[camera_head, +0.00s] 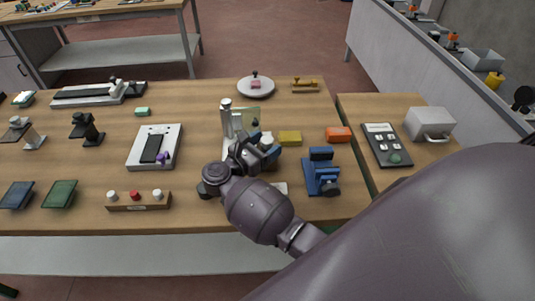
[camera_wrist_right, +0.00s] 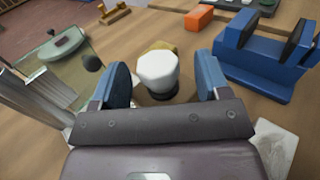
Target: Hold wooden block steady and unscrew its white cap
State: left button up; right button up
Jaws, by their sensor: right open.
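A long wooden block (camera_head: 139,207) lies near the front left of the table, with a white cap at each end and a red one between them. My right gripper (camera_head: 262,147) is well to its right, over the glass machine. In the right wrist view my right gripper (camera_wrist_right: 164,82) is open, its blue-padded fingers apart. A white faceted knob (camera_wrist_right: 157,72) on a dark base shows between and beyond the fingers, with gaps on both sides. I cannot tell what it is mounted on. My left gripper is not in view.
The machine holds an upright glass pane (camera_head: 246,120). A blue vise (camera_head: 321,173) stands right of my right gripper, with a yellow block (camera_head: 290,138) and an orange block (camera_head: 338,134) behind. A white-and-black device (camera_head: 155,147) sits behind the wooden block.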

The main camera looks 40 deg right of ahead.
grip_shut()
jog(key=shift+r, duration=0.15)
notch_tip(320, 180, up, 20)
jog(key=b, duration=0.1)
dwell(0.6)
jog(key=c, duration=0.7)
grip_release()
grip_shut()
jog(key=shift+w, duration=0.1)
